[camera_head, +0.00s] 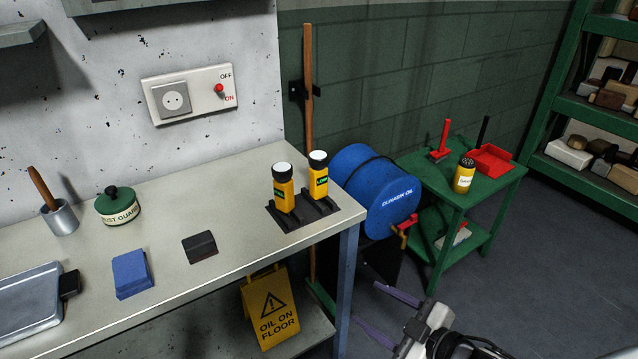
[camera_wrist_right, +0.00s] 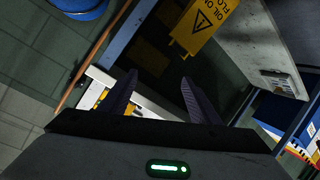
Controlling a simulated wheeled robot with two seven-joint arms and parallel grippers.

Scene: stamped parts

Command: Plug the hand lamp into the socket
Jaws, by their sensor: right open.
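Two yellow hand lamps with white tops, the left one (camera_head: 283,188) and the right one (camera_head: 318,175), stand upright on black bases at the bench's right end in the head view. A white wall socket (camera_head: 175,98) with a round outlet is on the panel above the bench, beside a red OFF/ON switch (camera_head: 219,89). No plug is seen in it. My right gripper (camera_head: 385,314) is low in front of the bench's right end, well apart from the lamps, open and empty. Its two dark purple fingers also show in the right wrist view (camera_wrist_right: 160,96). My left gripper is out of view.
The bench (camera_head: 235,185) holds a dust guard tin (camera_head: 118,205), a blue block (camera_head: 132,273) and a dark block (camera_head: 200,246). A yellow oil sign (camera_head: 270,310) stands under its edge. A blue drum (camera_head: 375,190) and green table (camera_head: 420,165) are to the right.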

